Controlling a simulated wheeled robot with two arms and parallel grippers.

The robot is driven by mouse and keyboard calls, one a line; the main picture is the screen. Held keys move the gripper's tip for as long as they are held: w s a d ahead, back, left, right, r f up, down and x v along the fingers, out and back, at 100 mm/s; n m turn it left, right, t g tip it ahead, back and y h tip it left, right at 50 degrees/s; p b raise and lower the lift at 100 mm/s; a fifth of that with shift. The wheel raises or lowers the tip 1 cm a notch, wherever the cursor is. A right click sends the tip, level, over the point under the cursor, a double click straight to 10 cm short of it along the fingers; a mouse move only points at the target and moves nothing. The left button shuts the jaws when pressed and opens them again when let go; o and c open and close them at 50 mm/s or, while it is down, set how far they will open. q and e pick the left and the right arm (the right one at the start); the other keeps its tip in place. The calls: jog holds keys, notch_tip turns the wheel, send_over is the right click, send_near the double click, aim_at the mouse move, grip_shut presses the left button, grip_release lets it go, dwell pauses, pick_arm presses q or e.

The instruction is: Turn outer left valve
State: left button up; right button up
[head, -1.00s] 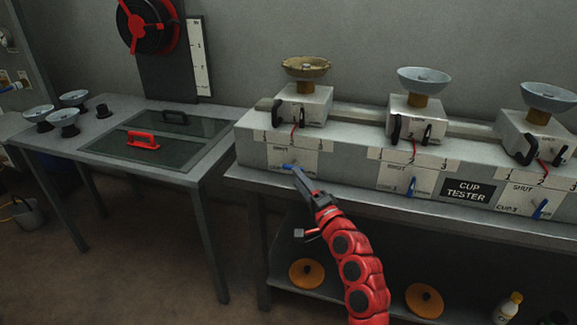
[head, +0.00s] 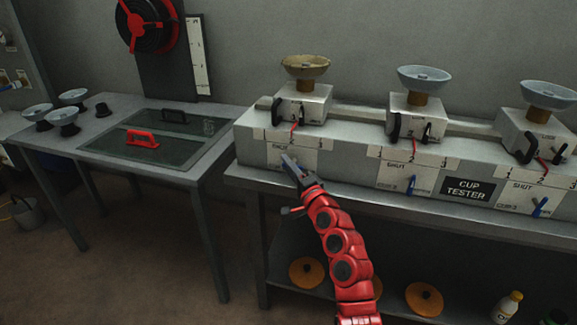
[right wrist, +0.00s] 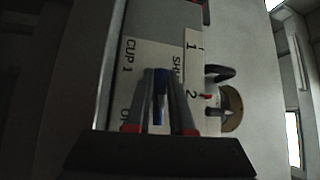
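The outer left valve has a blue handle (right wrist: 160,97) on the left test station, beside the "CUP 1" and "SHUT" labels. In the right wrist view the handle lies between my two right fingers, running roughly along them, with a visible gap at the near end. My right gripper (head: 288,160) is at the station's front panel and hides most of the handle in the head view. Its fingers (right wrist: 160,85) are apart, on either side of the handle; contact is not clear. My left gripper is not in view.
The grey cup tester bench (head: 345,165) has a middle blue valve (head: 412,184) and a right blue valve (head: 540,207). Cups sit on posts above. A side table (head: 95,150) stands left, with a red handle (head: 153,137). Orange discs (head: 306,272) lie on the shelf below.

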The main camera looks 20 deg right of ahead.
grip_shut()
